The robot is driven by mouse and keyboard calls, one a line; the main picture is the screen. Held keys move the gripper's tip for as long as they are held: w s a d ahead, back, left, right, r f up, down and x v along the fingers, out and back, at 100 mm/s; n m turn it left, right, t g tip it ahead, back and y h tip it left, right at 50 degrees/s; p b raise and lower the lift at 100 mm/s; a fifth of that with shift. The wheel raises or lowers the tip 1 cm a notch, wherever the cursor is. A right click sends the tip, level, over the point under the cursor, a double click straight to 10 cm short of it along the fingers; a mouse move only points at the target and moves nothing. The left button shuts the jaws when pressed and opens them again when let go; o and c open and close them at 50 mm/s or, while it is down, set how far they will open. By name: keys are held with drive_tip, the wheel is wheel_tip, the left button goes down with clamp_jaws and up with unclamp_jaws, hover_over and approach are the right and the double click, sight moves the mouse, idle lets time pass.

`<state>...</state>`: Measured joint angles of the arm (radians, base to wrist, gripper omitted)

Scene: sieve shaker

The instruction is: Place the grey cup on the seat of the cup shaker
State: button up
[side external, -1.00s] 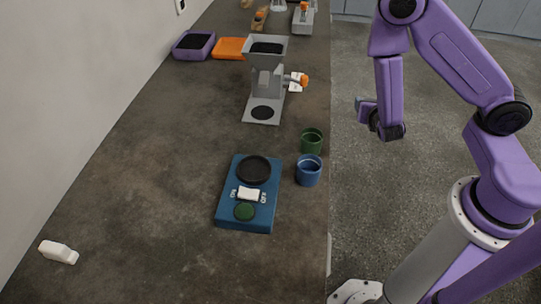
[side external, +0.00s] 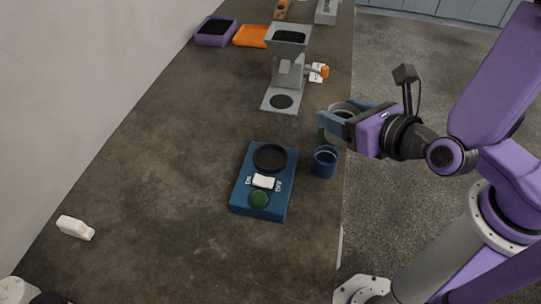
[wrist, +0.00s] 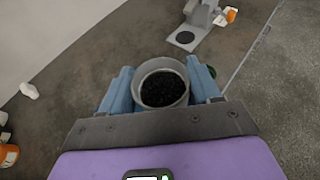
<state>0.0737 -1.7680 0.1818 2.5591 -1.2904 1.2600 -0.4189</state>
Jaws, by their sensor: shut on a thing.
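The grey cup (wrist: 150,67) holds dark grainy material. My gripper (wrist: 160,88) is shut on it, one blue finger on each side. In the side view my gripper (side external: 340,120) holds the cup (side external: 342,107) upright or nearly so near the table's right edge; its height above the table is hard to tell. The cup shaker (side external: 240,191) is a blue box left of and nearer the camera than my gripper. It has a round black seat (side external: 270,158), a white ON/OFF switch (side external: 263,181) and a green round button (side external: 259,199). The seat is empty.
A blue cup (side external: 325,163) stands right of the shaker. A green cup (wrist: 211,71) is mostly hidden by my gripper. A grey hopper machine (side external: 288,65) stands farther back. A white object (side external: 75,228) lies at left. The table between it and the shaker is clear.

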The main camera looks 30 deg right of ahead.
drive_tip(key=shift+w+a+f, duration=0.1)
drive_tip(key=shift+w+a, duration=0.1)
drive_tip(key=shift+a, duration=0.2)
drive_tip(key=w+a+f, duration=0.2)
drive_tip(key=w+f, duration=0.1)
drive_tip(key=w+a+f, duration=0.2)
drive_tip(key=w+f, duration=0.1)
drive_tip(key=w, duration=0.1)
drive_tip(key=w+a+f, duration=0.3)
drive_tip(key=shift+w, duration=0.15)
drive_tip(key=shift+w+f, duration=0.1)
drive_tip(key=shift+w, duration=0.05)
drive_tip(key=shift+w+a+f, duration=0.1)
drive_tip(key=shift+a+f, duration=0.05)
drive_tip(key=shift+f, duration=1.55)
drive_tip(key=shift+f, duration=0.1)
drive_tip(key=o, duration=1.2)
